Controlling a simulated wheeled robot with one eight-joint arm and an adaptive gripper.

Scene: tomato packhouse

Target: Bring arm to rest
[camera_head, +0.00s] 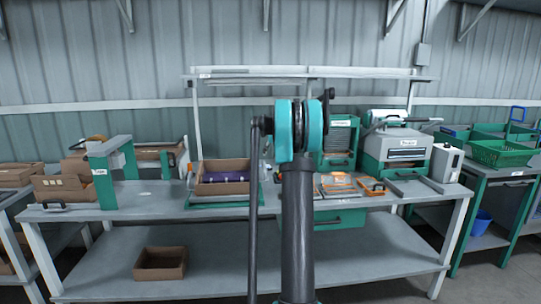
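My arm (298,220) rises in the middle of the head view as a dark upright link. It is topped by a teal and black joint, with a thin dark link standing on its left side. The gripper itself does not show in this view, so I cannot see its fingers or whether it holds anything. The arm stands in front of the workbench (380,262) and hides part of its middle. I cannot tell whether any part of the arm touches the bench.
An open cardboard box (222,187) sits on the bench left of my arm. A grey and green machine (398,150) stands at the right. Another cardboard box (160,264) is on the lower shelf. A green basket (497,153) is on the far-right table. An overhead shelf (350,72) spans the bench.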

